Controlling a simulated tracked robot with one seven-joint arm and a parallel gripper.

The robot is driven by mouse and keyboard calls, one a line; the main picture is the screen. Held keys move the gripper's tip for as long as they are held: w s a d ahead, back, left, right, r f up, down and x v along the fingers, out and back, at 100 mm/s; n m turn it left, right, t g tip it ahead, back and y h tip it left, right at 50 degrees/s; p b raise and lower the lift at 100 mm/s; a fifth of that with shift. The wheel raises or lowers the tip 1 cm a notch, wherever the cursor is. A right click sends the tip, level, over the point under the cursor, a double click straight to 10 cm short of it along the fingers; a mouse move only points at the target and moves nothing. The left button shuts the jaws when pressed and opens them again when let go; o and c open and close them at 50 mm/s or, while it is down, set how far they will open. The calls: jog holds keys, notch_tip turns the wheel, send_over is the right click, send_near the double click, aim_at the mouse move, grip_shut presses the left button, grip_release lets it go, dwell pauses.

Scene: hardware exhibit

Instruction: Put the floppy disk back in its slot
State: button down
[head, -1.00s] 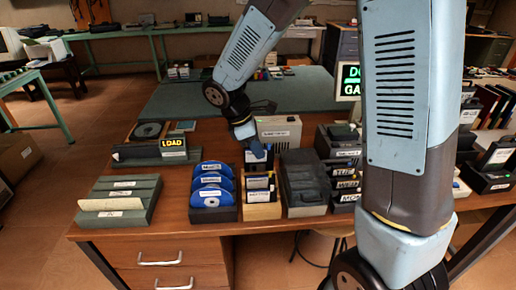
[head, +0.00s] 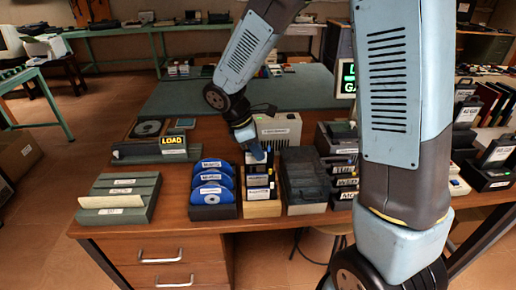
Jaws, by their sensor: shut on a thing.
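My gripper (head: 258,156) is above the light wooden holder (head: 262,209) on the brown desk. It points down and is shut on a dark floppy disk (head: 257,169) with a pale label. The disk is upright over the rear part of the holder. Other dark disks with white labels (head: 258,194) stand in the holder in front of it. Whether the held disk's lower edge is inside a slot is hidden by the disks in front.
A rack of blue discs (head: 212,188) stands close on the left, and a dark grey slotted case (head: 305,182) close on the right. A beige box (head: 280,129) is behind my gripper. A green-grey rack (head: 118,198) and a LOAD sign (head: 173,143) are farther left.

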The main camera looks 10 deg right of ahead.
jog(key=shift+f, duration=1.8)
jog(key=c, duration=1.2)
grip_release()
jog(key=shift+o, duration=0.2)
jog(key=shift+r, duration=4)
